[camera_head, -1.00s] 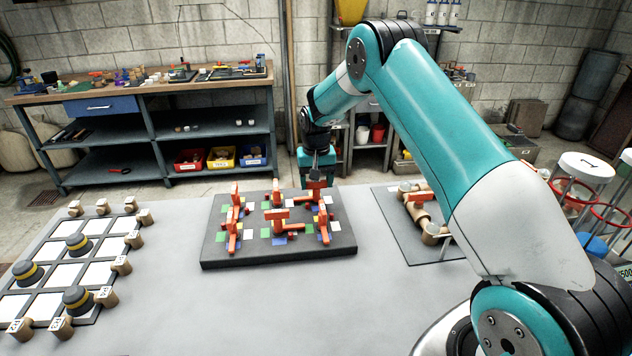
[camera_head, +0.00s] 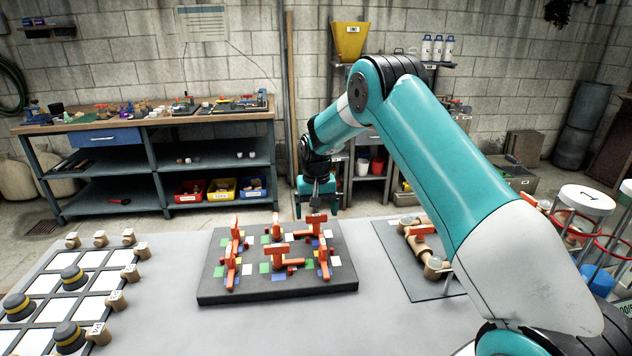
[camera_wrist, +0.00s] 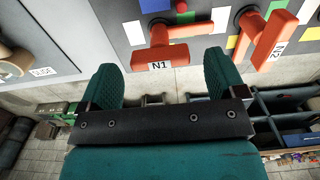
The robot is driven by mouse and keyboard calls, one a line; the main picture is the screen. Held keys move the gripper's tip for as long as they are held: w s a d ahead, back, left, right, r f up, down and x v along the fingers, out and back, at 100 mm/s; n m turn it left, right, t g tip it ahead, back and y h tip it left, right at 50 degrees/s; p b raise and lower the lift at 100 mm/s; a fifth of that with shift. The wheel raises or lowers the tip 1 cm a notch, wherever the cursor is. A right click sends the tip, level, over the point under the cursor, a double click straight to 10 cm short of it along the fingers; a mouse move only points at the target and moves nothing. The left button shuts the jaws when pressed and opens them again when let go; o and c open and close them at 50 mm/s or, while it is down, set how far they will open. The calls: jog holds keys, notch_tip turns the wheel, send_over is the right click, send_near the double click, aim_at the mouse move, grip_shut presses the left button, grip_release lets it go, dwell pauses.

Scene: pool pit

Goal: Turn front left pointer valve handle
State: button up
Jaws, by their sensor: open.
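A dark board (camera_head: 275,287) on the grey table carries several orange valve handles and small coloured squares. The front left handle (camera_head: 231,268) stands at the board's front left, upright and unobstructed in the head view. My gripper (camera_head: 318,205) is at the board's far right edge, by the back right handle, well away from the front left one. In the wrist view its jaws (camera_wrist: 162,62) are open and empty, with an orange handle marked N1 (camera_wrist: 170,47) ahead of the gap. A handle marked N2 (camera_wrist: 268,40) is to its right. I cannot make out the front left handle there.
A dark mat (camera_head: 400,270) with wooden pipe-like parts lies right of the board. A grid panel (camera_head: 90,285) with black-yellow knobs lies left. Bare table separates them. A workbench (camera_head: 160,122) and shelves stand behind.

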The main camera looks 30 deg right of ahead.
aim_at(316, 215)
notch_tip(316, 215, up, 16)
jog(key=b, duration=0.2)
dwell(0.4)
